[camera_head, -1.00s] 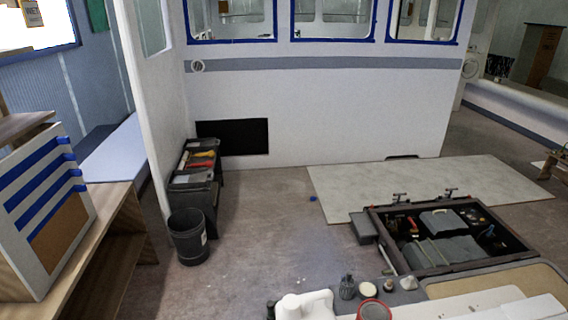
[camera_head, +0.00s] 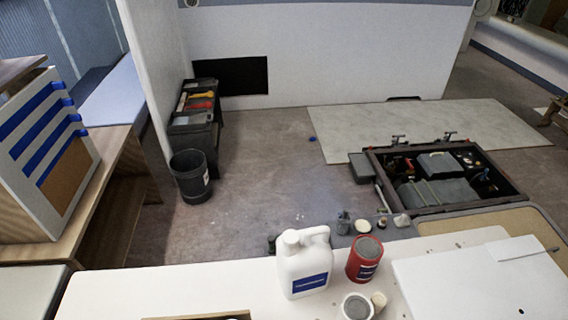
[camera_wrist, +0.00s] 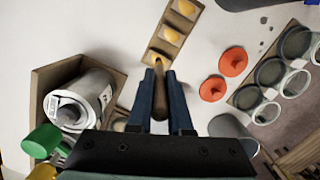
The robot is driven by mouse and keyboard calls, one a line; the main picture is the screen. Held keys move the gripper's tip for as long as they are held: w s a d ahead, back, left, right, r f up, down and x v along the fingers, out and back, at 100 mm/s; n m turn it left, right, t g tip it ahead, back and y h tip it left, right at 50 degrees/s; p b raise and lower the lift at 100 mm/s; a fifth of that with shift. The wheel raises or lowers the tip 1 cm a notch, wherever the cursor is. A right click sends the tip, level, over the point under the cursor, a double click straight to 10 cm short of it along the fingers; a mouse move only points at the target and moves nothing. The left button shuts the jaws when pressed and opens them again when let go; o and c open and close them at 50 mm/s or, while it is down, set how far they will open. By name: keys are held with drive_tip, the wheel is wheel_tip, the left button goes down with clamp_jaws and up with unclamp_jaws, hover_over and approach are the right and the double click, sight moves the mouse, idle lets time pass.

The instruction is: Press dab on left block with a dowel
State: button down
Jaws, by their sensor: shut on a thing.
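In the wrist view my gripper (camera_wrist: 160,76) is shut on a brown dowel (camera_wrist: 160,98), which lies between the two dark fingers and points away from the camera. The fingers hide part of the row, and which block is the left one is unclear. My gripper and the blocks are not visible in the head view.
Two orange discs (camera_wrist: 233,61) and a tray of clear cups (camera_wrist: 297,82) lie right of the gripper. In the head view a white jug (camera_head: 304,264) and red can (camera_head: 364,260) stand on the white bench (camera_head: 200,285).

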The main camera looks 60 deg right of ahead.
drive_tip(key=shift+r+p, duration=2.2)
drive_tip(key=shift+r, duration=0.2)
drive_tip(key=shift+f, duration=0.1)
